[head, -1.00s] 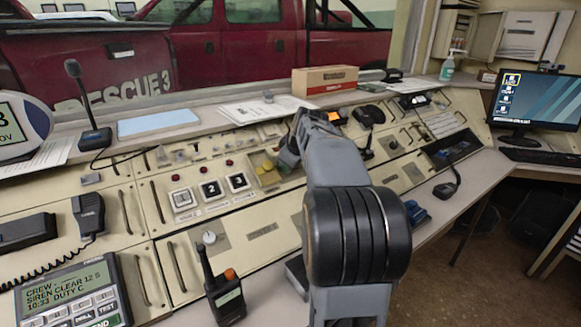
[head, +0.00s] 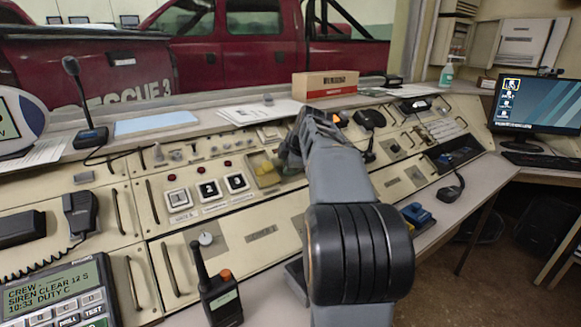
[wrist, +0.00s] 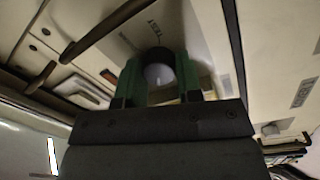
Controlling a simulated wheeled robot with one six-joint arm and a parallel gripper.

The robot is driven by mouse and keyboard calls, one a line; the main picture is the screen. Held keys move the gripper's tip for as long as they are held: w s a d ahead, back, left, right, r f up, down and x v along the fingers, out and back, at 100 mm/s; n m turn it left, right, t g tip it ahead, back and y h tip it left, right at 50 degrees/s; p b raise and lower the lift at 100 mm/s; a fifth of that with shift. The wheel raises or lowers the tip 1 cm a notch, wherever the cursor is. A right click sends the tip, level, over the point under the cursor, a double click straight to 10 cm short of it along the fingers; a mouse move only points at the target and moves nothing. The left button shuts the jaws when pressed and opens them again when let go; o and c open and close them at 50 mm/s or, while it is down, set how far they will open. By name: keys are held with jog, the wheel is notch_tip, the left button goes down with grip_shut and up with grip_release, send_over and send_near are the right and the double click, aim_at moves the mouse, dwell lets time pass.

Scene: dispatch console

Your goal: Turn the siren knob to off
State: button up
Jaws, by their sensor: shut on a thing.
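My gripper (wrist: 160,80) is shut on a dark round knob (wrist: 158,56) with a pale grey face in the wrist view. One green finger is on each side of it. The word TEST is printed on the cream panel just beyond the knob; other markings around it are hidden or too dim to read. In the head view, my gripper (head: 290,152) is at the sloped console (head: 290,235), beside a yellow item (head: 268,166). My arm hides the gripped knob there, so its setting cannot be told.
A handheld radio (head: 218,290) stands in front of the lower panel, near a small pale dial (head: 205,239). A gooseneck microphone (head: 85,105) and a cardboard box (head: 325,83) are on the back ledge. Bar handles (wrist: 110,30) lie close to the gripper.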

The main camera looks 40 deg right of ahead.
jog(key=shift+n, duration=0.4)
jog(key=o, duration=0.7)
jog(key=shift+c, duration=0.2)
jog(key=p+v, duration=0.3)
jog(key=v, duration=1)
jog(key=shift+s+r, duration=0.25)
jog(key=shift+r, duration=0.1)
